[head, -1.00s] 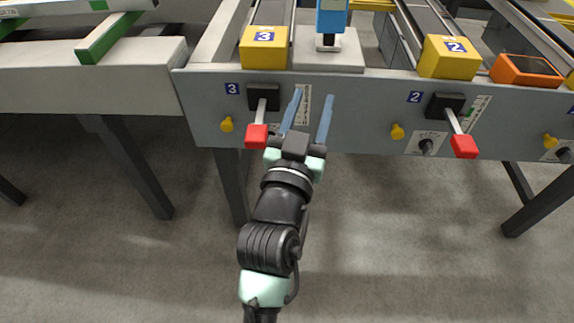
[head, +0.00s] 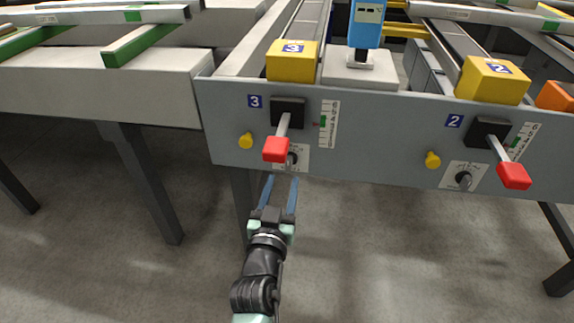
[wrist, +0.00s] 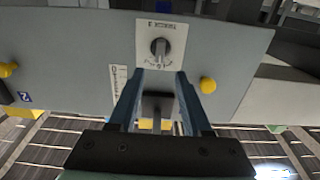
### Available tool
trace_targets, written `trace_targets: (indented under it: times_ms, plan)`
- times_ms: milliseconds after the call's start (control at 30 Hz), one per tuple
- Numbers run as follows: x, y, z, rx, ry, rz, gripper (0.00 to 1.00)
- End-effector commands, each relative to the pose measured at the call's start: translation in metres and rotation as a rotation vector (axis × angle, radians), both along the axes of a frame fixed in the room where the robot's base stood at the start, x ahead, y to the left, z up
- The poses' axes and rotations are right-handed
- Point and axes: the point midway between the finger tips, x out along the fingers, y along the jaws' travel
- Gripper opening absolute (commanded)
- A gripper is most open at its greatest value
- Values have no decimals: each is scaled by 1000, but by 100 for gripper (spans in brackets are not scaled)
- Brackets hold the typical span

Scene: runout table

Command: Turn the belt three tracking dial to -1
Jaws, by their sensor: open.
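The belt three tracking dial (head: 291,159) is a small dark knob on a white plate low on the grey panel. In the head view it is partly hidden by the red lever grip. In the wrist view the dial (wrist: 160,47) shows upside down, its pointer roughly upright in the picture; I cannot read its setting. My gripper (head: 282,178) is open and empty, its blue fingertips just below the dial plate in the head view. In the wrist view the dial lies just beyond the fingertips (wrist: 160,72), between them and apart from them.
The belt three lever with its red grip (head: 276,149) sticks out over the dial. A yellow knob (head: 246,141) is to its left. The belt two dial (head: 463,180) and red lever (head: 514,176) are further right.

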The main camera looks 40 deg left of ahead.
Motion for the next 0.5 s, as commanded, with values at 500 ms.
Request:
trace_targets:
  times_ms: [500]
  plan:
    - [51,31,0,1,0,0,49]
